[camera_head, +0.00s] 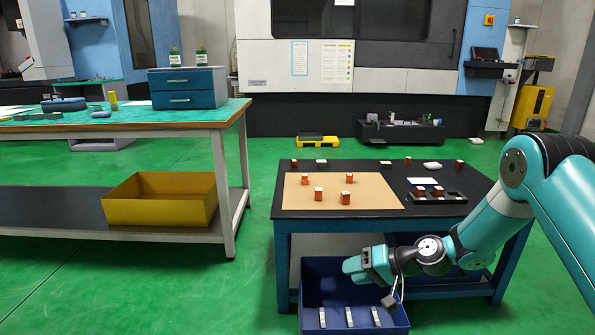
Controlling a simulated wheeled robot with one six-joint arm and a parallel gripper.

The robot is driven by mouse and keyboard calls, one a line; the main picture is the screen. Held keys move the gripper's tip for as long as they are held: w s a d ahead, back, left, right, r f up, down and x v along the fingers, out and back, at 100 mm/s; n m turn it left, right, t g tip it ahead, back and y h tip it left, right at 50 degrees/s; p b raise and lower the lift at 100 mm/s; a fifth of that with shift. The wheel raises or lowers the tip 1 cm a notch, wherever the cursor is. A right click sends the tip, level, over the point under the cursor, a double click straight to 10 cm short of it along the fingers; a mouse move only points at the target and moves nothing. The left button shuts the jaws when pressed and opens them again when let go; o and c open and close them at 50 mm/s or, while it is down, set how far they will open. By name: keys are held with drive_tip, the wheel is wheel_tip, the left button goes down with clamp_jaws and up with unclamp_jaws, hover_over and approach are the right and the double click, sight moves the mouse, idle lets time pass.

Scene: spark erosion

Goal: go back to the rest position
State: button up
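My arm reaches in from the right edge, past the front of the black-topped table (450,212). Its end hangs low, below the tabletop. My gripper (391,301) is a small dark shape at the end of the arm, over the right part of a blue bin (318,278). The fingers are too small to tell open from shut, and I see nothing clearly held. Several light metal pieces (349,317) stand in the bin near its front. Part of the bin's inside is hidden behind my arm.
A tan mat (375,190) on the table carries several copper-coloured blocks (319,194). A dark tray (450,198) with more blocks lies at its right, close to my arm. A workbench (120,128) with a yellow bin (160,205) stands at left. Green floor between is clear.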

drive_tip(key=s+a+r+n+g+h, duration=0.2)
drive_tip(key=s+r, duration=0.6)
drive_tip(key=r, duration=0.1)
drive_tip(key=s+a+r+n+g+h, duration=0.1)
drive_tip(key=s+a+r+n, duration=0.15)
drive_tip(key=s+r, duration=0.5)
drive_tip(key=s+d+r+n+g+h+p, duration=0.1)
drive_tip(key=s+d+r+h, duration=0.2)
drive_tip(key=s, duration=0.6)
drive_tip(key=s+d+r+n+h+p, duration=0.1)
drive_tip(key=s+d+r+n, duration=0.2)
drive_tip(key=s, duration=0.7)
wheel_tip(320, 180, up, 32)
drive_tip(key=m+p, duration=0.1)
drive_tip(key=p, duration=2.9)
drive_tip(key=shift+w+a+m, duration=0.25)
drive_tip(key=shift+a+m, duration=0.05)
drive_tip(key=shift+m, duration=0.05)
drive_tip(key=shift+f, duration=0.15)
